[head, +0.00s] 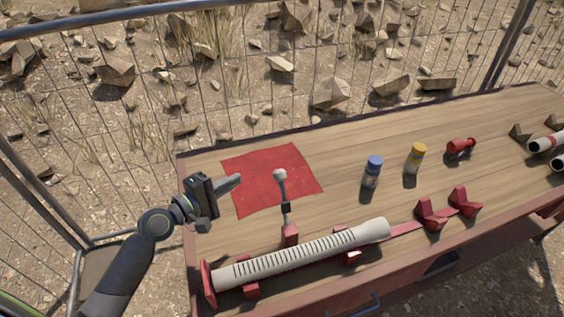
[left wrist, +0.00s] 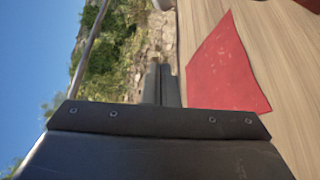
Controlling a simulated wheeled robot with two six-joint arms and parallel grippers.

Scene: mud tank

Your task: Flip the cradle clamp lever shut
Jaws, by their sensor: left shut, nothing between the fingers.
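The clamp lever (head: 284,195) stands roughly upright on its red base (head: 290,236), with a pale knob at the top. Beside that base, a long pale slotted tube (head: 300,256) lies in the red cradle (head: 208,284) along the table's front. My left gripper (head: 237,179) is shut and empty. In the head view it is left of the lever, near the table's left edge and apart from the lever. Its closed fingers (left wrist: 161,85) show in the left wrist view, where the lever is not visible. My right gripper is not in view.
A red cloth (head: 262,180) lies flat behind the lever; it also shows in the left wrist view (left wrist: 226,70). A blue-capped bottle (head: 372,172), a yellow-capped bottle (head: 415,158) and a red object (head: 460,147) stand to the right. Empty red V-supports (head: 432,214) sit right of the tube. A wire fence runs behind.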

